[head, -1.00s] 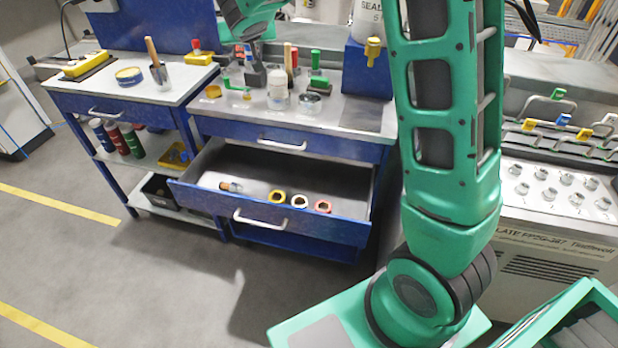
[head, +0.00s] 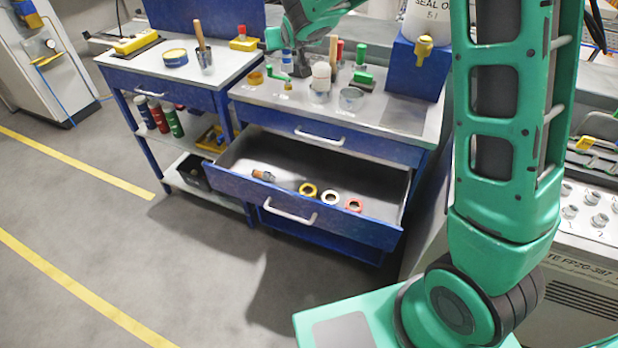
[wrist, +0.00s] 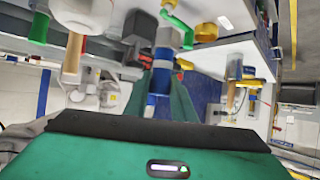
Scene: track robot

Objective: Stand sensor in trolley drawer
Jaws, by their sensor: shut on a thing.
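My gripper (wrist: 160,88) is shut on a silver and blue cylinder, which looks like the sensor (wrist: 162,62), in the wrist view. In the head view my gripper (head: 306,66) is above the back of the trolley top, and what it holds is too small to make out clearly. The trolley drawer (head: 290,202) is pulled open below the worktop. Inside it, a small grey and orange-brown piece (head: 262,175) lies at the left. A yellow ring (head: 308,189), a white ring (head: 330,198) and a red ring (head: 354,205) sit in a row near the front.
A blue stand with a yellow tap (head: 424,46) is at the right. A second bench (head: 150,68) stands left. Floor before the drawer is clear.

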